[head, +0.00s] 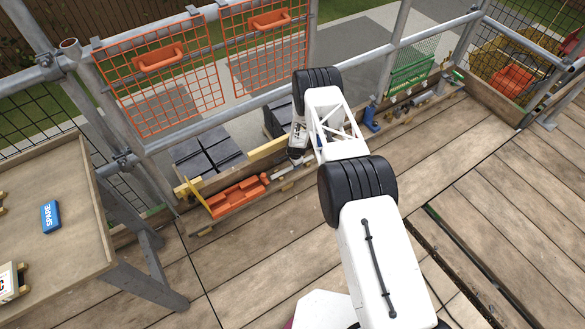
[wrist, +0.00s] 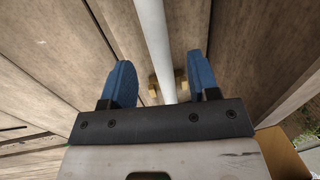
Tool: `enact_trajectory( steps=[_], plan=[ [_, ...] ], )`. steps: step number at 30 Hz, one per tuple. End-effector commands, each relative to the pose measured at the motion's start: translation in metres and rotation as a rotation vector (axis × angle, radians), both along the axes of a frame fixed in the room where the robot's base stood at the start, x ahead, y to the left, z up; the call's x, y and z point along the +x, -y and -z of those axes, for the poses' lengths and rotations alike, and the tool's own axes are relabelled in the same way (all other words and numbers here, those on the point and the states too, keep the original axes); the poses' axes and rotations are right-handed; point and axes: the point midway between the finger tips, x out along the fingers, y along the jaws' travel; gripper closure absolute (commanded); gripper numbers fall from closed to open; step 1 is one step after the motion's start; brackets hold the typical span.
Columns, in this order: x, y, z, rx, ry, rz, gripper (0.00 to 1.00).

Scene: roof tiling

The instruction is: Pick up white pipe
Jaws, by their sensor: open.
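The white pipe (wrist: 153,40) runs lengthwise down the middle of the wrist view. It passes between the two blue fingers of my gripper (wrist: 160,62). The fingers stand apart, with a visible gap on each side of the pipe. The pipe's near end is by a small tan wooden support (wrist: 180,84) close to the gripper body. In the head view, my arm hides most of the gripper, and a short pale length of pipe (head: 284,185) shows low beside it.
An orange tray (head: 236,198) lies left of the gripper, with dark stacked tiles (head: 208,155) behind it. A rail with orange mesh panels (head: 160,85) runs along the back. A wooden table (head: 60,270) with a blue SPARE box (head: 50,217) stands left. Floorboards at right are mostly clear.

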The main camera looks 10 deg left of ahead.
Motion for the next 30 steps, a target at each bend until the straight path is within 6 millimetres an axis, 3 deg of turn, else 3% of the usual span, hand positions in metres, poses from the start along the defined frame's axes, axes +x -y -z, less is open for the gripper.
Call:
enact_trajectory(
  steps=[15, 30],
  plan=[
    [0.002, -0.003, 0.035, -0.001, -0.001, 0.0, 0.45],
    [0.003, -0.003, 0.038, 0.0, 0.0, 0.0, 0.45]
  ],
)
